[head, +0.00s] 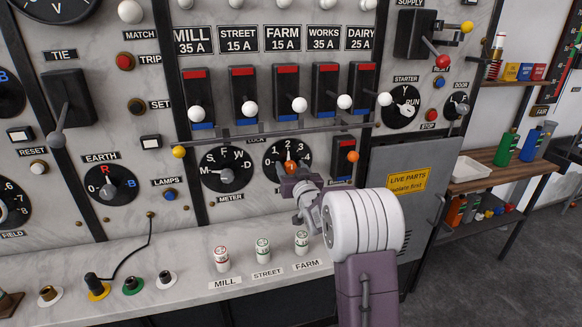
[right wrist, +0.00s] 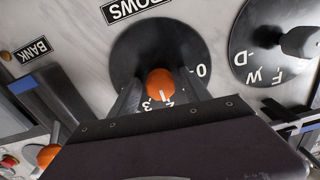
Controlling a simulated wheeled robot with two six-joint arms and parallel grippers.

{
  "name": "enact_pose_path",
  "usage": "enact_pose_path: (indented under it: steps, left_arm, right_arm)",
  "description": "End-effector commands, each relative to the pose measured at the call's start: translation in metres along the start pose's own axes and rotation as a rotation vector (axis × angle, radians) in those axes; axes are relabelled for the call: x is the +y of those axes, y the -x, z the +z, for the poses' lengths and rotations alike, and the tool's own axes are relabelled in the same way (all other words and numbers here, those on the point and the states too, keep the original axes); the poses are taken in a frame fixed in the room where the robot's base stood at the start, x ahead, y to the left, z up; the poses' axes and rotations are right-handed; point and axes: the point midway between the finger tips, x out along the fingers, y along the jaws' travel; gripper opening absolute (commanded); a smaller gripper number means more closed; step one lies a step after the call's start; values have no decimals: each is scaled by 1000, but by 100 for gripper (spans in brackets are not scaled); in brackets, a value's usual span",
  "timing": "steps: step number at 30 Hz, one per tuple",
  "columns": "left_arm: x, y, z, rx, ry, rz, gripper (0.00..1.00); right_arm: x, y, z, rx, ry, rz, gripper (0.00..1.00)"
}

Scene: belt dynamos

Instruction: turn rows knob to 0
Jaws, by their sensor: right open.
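The rows knob (head: 291,167) is an orange knob on a black round dial marked with numbers, in the middle of the panel. In the right wrist view the orange knob (right wrist: 160,82) carries a white line that points towards the 2, with the 3 beside it and the 0 further right; the 1 is not clear. My right gripper (right wrist: 160,88) is open, with one dark finger on each side of the knob. Whether the fingers touch it, I cannot tell. In the head view my right gripper (head: 296,178) covers the dial's lower part. My left gripper is out of view.
The meter dial (head: 228,170) sits to the left of the rows dial. A small lever with an orange ball (head: 351,156) is close on the right. A horizontal rail (head: 270,130) runs above. Three fuses, including the farm fuse (head: 302,242), stand on the ledge below.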

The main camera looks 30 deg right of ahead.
Motion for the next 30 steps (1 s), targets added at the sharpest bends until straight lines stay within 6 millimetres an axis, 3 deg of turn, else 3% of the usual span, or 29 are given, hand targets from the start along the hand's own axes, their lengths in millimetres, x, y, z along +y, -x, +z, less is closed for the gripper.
enact_pose_path:
  steps: [7, 13, 23, 30]
  left_arm:
    - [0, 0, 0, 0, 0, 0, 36]
    - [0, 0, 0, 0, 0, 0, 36]
    - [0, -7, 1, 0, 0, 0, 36]
    - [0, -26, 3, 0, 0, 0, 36]
  right_arm:
    - [0, -2, 0, 0, 0, 0, 55]
    - [0, -1, 0, 0, 0, 0, 0]
    - [0, -1, 2, 0, 42, 0, 0]
    - [0, -1, 5, 1, 193, 0, 0]
